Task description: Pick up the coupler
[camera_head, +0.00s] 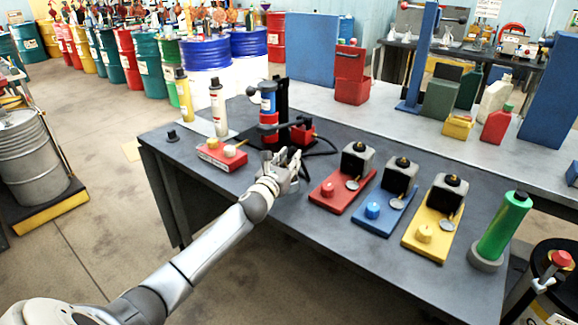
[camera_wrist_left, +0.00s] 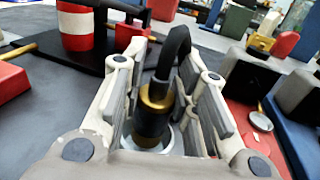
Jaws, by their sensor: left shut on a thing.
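My left gripper (camera_head: 288,162) reaches over the dark table beside the black stand with the red, white and blue cylinder. In the left wrist view its two fingers stand on either side of the coupler (camera_wrist_left: 152,112), a black cylinder with a brass collar, and are shut on it. A black hose (camera_wrist_left: 175,52) runs up from the coupler and bends over. The coupler's lower end sits deep between the fingers, near a pale round surface, and whether it touches that is unclear. In the head view the fingers mostly hide the coupler. My right gripper is not in view.
On the table (camera_head: 340,245), red (camera_head: 332,202), blue (camera_head: 372,222) and yellow (camera_head: 420,245) plates carry knobs and dark-topped blocks right of my gripper. A green cylinder (camera_head: 503,228) stands at the right end. A red box (camera_head: 220,155) lies to the left. The front strip is clear.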

